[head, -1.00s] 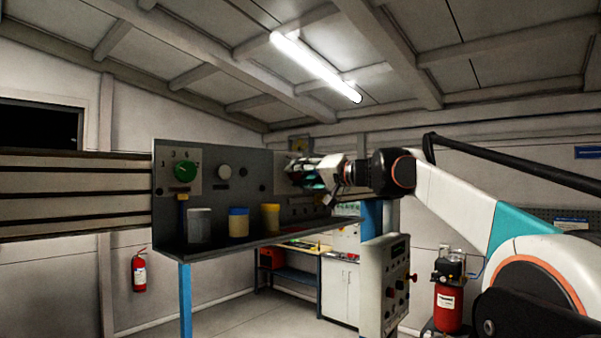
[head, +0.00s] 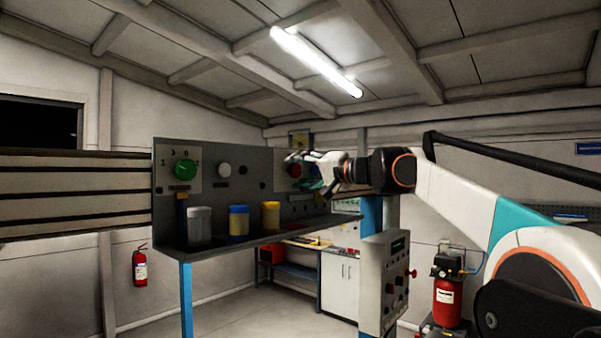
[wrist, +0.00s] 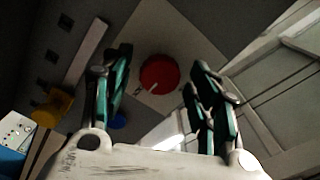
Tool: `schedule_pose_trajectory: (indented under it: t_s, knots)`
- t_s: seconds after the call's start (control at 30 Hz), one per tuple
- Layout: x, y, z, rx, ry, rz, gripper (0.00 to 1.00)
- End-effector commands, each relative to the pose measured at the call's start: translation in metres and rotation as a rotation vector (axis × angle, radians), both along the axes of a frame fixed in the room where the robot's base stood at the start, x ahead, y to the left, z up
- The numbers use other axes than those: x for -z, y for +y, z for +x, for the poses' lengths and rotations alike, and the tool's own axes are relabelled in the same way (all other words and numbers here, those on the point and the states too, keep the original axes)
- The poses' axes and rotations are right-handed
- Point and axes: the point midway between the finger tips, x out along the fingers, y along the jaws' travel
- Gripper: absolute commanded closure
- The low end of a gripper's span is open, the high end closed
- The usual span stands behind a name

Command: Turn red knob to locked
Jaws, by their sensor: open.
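The red knob (wrist: 159,75) is on a pale plate (wrist: 143,38) on the grey panel. It shows between and beyond my two open fingers in the wrist view, with a white pointer line towards its lower left. In the head view the red knob (head: 295,170) is partly hidden by my gripper (head: 296,169). My gripper also shows in the wrist view (wrist: 165,92), open, with teal finger pads on either side of the knob in the picture. I cannot tell whether a finger touches it. The plate's markings are too small to read.
A green knob (head: 185,169) and a white knob (head: 224,170) are on the panel at left. White, blue and yellow containers (head: 271,215) stand on the shelf (head: 215,247) below. A control box (head: 384,285) stands below my arm.

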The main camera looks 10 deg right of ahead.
Motion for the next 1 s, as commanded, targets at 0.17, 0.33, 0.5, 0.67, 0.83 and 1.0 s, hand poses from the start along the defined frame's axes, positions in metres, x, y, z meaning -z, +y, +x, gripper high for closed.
schedule_pose_trajectory:
  t_s: [0.17, 0.33, 0.5, 0.67, 0.83, 1.0]
  knots:
    - [0.000, -0.004, -0.004, 0.001, 0.000, 0.000, 0.45]
    - [0.000, -0.018, -0.024, 0.002, 0.000, 0.000, 0.45]
    - [0.000, -0.040, -0.053, 0.004, 0.000, 0.000, 0.45]
    - [0.000, -0.056, -0.076, 0.002, 0.000, 0.000, 0.45]
    - [0.000, -0.067, -0.092, 0.001, 0.000, 0.000, 0.45]
    - [0.000, -0.071, -0.097, 0.000, 0.000, 0.000, 0.45]
